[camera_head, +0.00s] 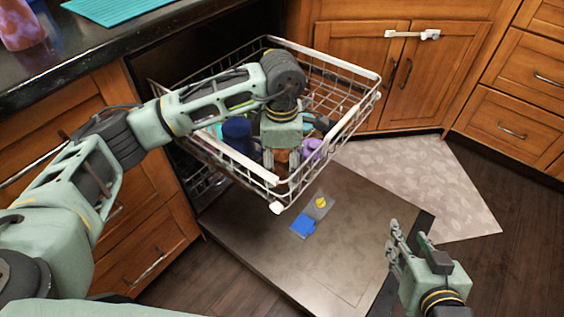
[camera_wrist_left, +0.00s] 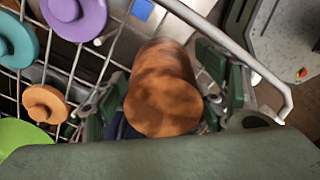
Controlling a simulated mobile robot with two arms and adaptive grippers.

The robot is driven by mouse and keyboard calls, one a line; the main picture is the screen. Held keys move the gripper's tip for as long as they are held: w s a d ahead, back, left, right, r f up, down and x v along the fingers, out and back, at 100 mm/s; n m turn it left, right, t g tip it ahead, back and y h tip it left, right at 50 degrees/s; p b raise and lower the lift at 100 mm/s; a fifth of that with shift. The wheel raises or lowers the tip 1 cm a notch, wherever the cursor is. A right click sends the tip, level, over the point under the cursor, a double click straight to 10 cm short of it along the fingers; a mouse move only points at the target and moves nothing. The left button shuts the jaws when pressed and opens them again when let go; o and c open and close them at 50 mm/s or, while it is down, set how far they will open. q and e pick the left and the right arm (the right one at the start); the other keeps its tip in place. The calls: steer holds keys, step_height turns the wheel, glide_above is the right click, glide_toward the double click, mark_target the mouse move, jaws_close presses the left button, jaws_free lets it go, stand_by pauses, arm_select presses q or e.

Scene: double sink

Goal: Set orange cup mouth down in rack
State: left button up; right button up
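The orange cup (camera_wrist_left: 163,100) is brown-orange and mottled. In the left wrist view its closed round end faces the camera, so its mouth points away and is hidden. In the head view a little of the cup (camera_head: 282,158) shows low at the rack's near side. My left gripper (camera_head: 282,160) reaches down into the white wire rack (camera_head: 240,165), with a finger on each side of the cup; the fingers seem to touch it. Whether the cup rests on the wires is hidden. My right gripper (camera_head: 402,245) is empty and away from the rack at lower right; its finger opening is unclear.
A dark blue cup (camera_head: 238,134) and a purple item (camera_head: 312,149) stand beside the gripper in the rack. The wrist view also shows round teal (camera_wrist_left: 14,42), small orange (camera_wrist_left: 45,103) and green (camera_wrist_left: 14,136) items. Below is the open dishwasher door (camera_head: 330,245).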

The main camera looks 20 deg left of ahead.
arm_select(q)
steer(key=shift+s+d, duration=0.1)
steer(key=shift+d, duration=0.05)
step_height(320, 180, up, 12)
stand_by(0.6)
steer(key=shift+f, duration=0.1)
stand_by(0.4)
